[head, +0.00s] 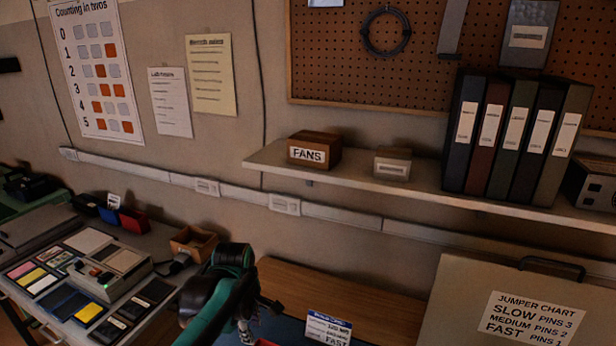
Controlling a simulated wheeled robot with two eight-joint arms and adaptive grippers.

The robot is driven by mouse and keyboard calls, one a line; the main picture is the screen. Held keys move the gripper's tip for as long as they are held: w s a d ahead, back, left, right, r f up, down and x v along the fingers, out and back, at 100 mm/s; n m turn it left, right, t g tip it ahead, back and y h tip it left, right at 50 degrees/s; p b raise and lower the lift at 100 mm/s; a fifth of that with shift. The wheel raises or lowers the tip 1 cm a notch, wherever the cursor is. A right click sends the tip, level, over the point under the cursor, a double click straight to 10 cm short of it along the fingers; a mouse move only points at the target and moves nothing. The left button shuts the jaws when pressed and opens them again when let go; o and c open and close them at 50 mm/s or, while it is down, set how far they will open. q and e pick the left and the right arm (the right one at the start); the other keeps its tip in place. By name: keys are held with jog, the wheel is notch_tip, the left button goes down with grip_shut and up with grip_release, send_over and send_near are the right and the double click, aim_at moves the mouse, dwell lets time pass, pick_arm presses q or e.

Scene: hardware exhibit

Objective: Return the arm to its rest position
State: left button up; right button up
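My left arm, green and black, rises from the bottom edge in the head view. Its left gripper (262,306) is in front of the wooden tabletop, partly hidden by the arm and dark. I cannot make out whether its fingers are open or shut, and I see nothing clearly held in it. My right gripper is not in view.
A desk (168,318) with a grey device (112,272), cards and a small open box (193,243) is at left. A jumper chart panel (450,290) stands at right. A wall shelf (350,184) holds binders and boxes.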

pick_arm(q)
jog(key=s+a+f+m+t+b, duration=0.1)
jog(key=s+a+m+t, duration=0.1)
jog(key=s+m, duration=0.6)
jog(key=s+a+f+m+t+b, duration=0.1)
jog(key=s+a+f+m+t, duration=0.1)
jog(key=s+m, duration=0.6)
jog(key=shift+t, duration=0.7)
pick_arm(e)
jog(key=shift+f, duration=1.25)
pick_arm(q)
jog(key=shift+a+f, duration=0.1)
